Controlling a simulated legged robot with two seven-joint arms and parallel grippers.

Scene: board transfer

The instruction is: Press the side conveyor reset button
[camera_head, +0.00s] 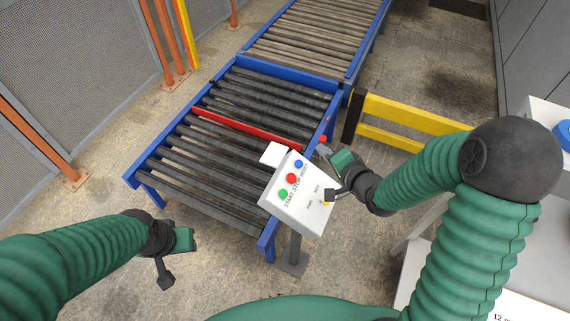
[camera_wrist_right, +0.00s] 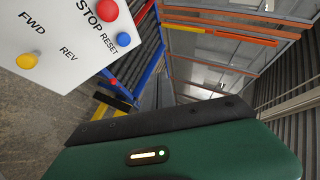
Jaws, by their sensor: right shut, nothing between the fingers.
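A white control box (camera_head: 300,205) stands on a post at the conveyor's front right corner. Its blue RESET button (camera_head: 299,164) is at the top of a row, with a red STOP button (camera_head: 291,177) and a green START button (camera_head: 283,194) below. In the right wrist view the blue button (camera_wrist_right: 124,39) shows clearly beside its label. My right gripper (camera_head: 328,152) is shut and empty, just right of the box and apart from the blue button. My left gripper (camera_head: 188,240) is low at the left, away from the box; its jaw state is unclear.
The roller conveyor (camera_head: 190,165) with blue rails has a red bar across it. A small red knob (camera_head: 322,139) sits by its right rail. A yellow barrier (camera_head: 410,115) stands behind my right arm. Mesh fencing (camera_head: 80,70) lines the left.

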